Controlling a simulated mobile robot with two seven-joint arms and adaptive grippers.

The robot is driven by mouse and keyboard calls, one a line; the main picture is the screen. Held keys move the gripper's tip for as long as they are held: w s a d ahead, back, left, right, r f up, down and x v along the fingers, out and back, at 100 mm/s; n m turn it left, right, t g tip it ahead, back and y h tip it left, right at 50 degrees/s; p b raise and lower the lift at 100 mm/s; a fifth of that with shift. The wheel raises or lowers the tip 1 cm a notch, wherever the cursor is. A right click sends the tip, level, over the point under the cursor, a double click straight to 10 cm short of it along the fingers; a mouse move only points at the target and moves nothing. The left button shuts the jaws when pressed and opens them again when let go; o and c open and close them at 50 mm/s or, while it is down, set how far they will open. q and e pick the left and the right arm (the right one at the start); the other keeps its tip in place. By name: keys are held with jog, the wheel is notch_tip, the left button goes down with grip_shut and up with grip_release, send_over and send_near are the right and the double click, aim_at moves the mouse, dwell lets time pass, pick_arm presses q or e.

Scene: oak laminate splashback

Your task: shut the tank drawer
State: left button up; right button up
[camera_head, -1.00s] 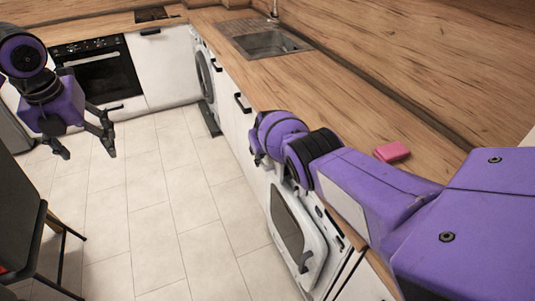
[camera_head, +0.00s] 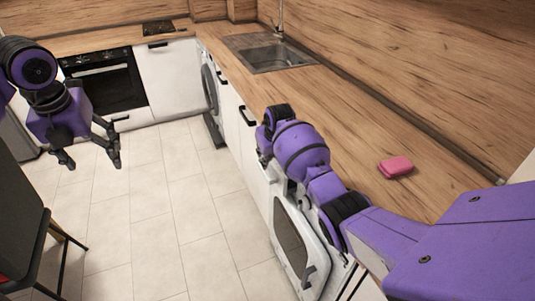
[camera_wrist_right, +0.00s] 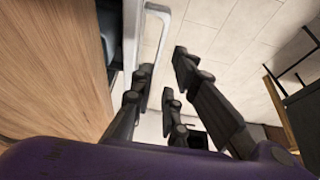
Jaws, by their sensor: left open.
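A white front-loading machine with a dark-windowed door (camera_head: 291,240) stands under the counter in the head view, partly behind my right arm. I cannot make out its tank drawer for certain; my arm covers the machine's upper front. In the right wrist view, a white angled edge (camera_wrist_right: 157,14) stands out from the counter front, near my right gripper (camera_wrist_right: 162,65). I cannot tell whether it belongs to the drawer or the door. The right gripper's dark fingers are spread, with nothing between them. My left gripper (camera_head: 90,148) is open and empty above the floor, away from the machine.
A pink sponge (camera_head: 396,167) lies on the wooden counter (camera_head: 350,130), with the sink (camera_head: 275,54) further back. A washing machine (camera_head: 209,88) and an oven (camera_head: 103,80) are at the back. A dark chair (camera_head: 58,240) stands at left. The tiled floor between is free.

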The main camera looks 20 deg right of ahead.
jog(key=shift+v, duration=1.25)
